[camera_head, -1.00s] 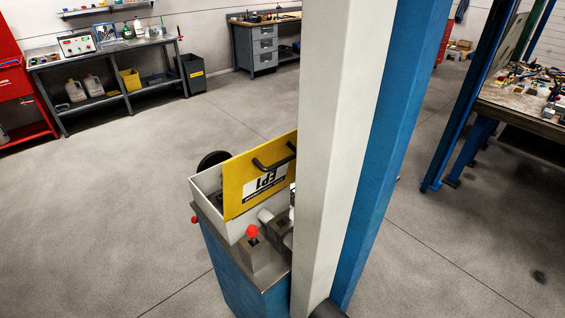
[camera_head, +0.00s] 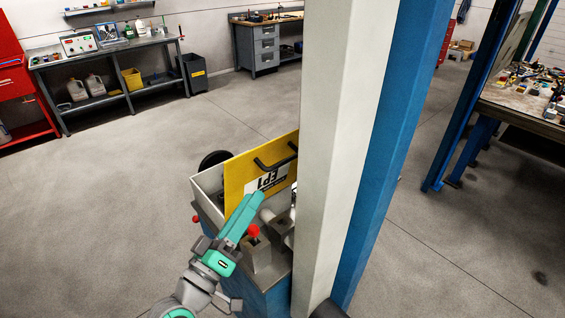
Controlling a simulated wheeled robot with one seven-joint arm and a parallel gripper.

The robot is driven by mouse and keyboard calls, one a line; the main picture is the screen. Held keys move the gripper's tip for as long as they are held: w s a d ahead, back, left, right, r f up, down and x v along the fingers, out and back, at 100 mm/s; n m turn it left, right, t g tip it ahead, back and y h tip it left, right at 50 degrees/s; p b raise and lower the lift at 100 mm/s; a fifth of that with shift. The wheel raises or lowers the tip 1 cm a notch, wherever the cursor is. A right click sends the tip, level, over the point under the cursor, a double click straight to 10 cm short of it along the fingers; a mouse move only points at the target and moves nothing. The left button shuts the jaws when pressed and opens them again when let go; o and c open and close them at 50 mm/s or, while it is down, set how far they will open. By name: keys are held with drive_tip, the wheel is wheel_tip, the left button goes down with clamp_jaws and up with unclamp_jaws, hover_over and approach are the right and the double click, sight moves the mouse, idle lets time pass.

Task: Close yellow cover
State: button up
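The yellow cover (camera_head: 239,171) stands upright, tilted open, on a light grey open box (camera_head: 208,183) on top of a blue-sided machine. It has a black handle (camera_head: 275,158) near its top edge and a white label. My gripper (camera_head: 252,203), with teal fingers, is in front of the cover and overlaps its lower part in the picture. No hold on the cover shows, and I cannot tell if the fingers touch it. The fingers look close together, but the gap between them is not clear.
A red knob (camera_head: 253,230) is right beside my fingers. A white and blue column (camera_head: 345,130) hides the machine's right side. A workbench (camera_head: 110,60) stands at the back left and a cluttered table (camera_head: 520,97) at the right. The floor at left is clear.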

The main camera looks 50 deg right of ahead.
sight(283, 160)
drive_tip(key=shift+m+g, duration=0.8)
drive_tip(key=shift+g, duration=0.1)
drive_tip(key=x, duration=0.4)
drive_tip(key=s+r+x, duration=0.1)
drive_tip(key=x, duration=0.3)
drive_tip(key=r+x, duration=0.1)
drive_tip(key=x, duration=0.3)
drive_tip(key=shift+s+a+r, duration=0.1)
drive_tip(key=shift+s+a, duration=0.1)
drive_tip(key=shift+s, duration=0.1)
clamp_jaws()
